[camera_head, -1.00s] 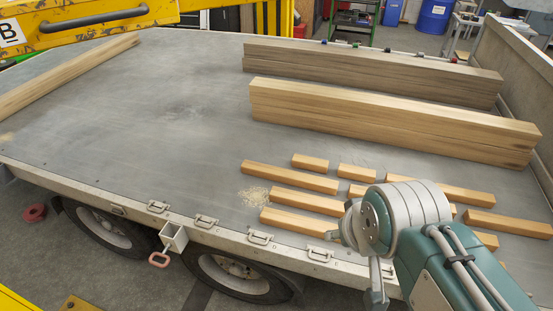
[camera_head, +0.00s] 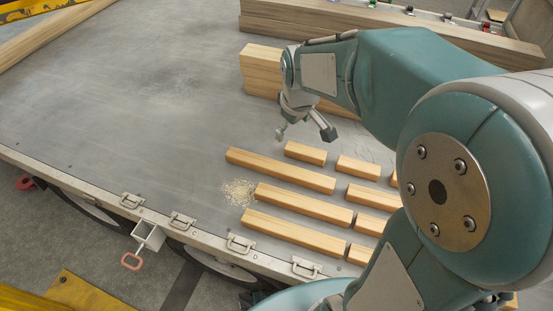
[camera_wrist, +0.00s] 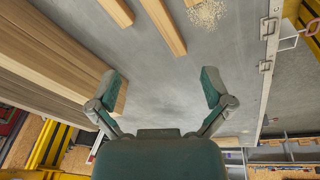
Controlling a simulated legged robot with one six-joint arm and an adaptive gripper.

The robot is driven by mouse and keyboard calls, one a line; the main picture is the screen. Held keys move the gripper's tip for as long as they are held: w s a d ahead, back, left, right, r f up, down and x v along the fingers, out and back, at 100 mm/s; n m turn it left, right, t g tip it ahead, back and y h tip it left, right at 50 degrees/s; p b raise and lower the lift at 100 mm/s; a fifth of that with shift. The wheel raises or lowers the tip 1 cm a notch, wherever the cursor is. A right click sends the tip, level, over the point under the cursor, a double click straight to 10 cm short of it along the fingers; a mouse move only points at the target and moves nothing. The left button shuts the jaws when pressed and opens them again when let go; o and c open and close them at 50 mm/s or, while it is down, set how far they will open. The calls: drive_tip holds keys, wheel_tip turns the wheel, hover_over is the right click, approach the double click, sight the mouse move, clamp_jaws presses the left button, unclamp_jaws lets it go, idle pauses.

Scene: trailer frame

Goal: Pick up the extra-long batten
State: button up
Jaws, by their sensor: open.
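Several pale wooden battens of differing lengths lie in rows on the trailer bed. The long one at the far-left of the rows (camera_head: 280,171) lies clear of the others. Two more long ones, a middle one (camera_head: 304,204) and a front one (camera_head: 293,235), lie nearer the edge. I cannot tell which is the extra-long one; my arm hides the right part of the rows. My gripper (camera_head: 304,132) is open and empty, above the bed beyond the far-left batten. In the wrist view my gripper (camera_wrist: 164,90) spans bare bed, and a long batten (camera_wrist: 163,25) lies ahead of it.
A stack of thick beams (camera_head: 262,70) lies just behind my gripper, with another stack (camera_head: 400,30) farther back. Sawdust (camera_head: 238,192) lies by the battens. A latch-lined edge (camera_head: 185,225) bounds the bed in front.

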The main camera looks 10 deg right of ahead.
drive_tip(key=w+f+n+g, duration=0.1)
drive_tip(key=w+f+n, duration=0.2)
drive_tip(key=w+f, duration=0.4)
drive_tip(key=n+g, duration=0.2)
approach(279, 166)
drive_tip(key=shift+s+f, duration=0.2)
drive_tip(key=shift+s, duration=0.15)
wheel_tip(279, 166, down, 5)
drive_tip(key=shift+a+r, duration=0.1)
drive_tip(key=shift+w+f, duration=0.2)
drive_tip(key=shift+f, duration=2.55)
drive_tip(key=c, duration=1.4)
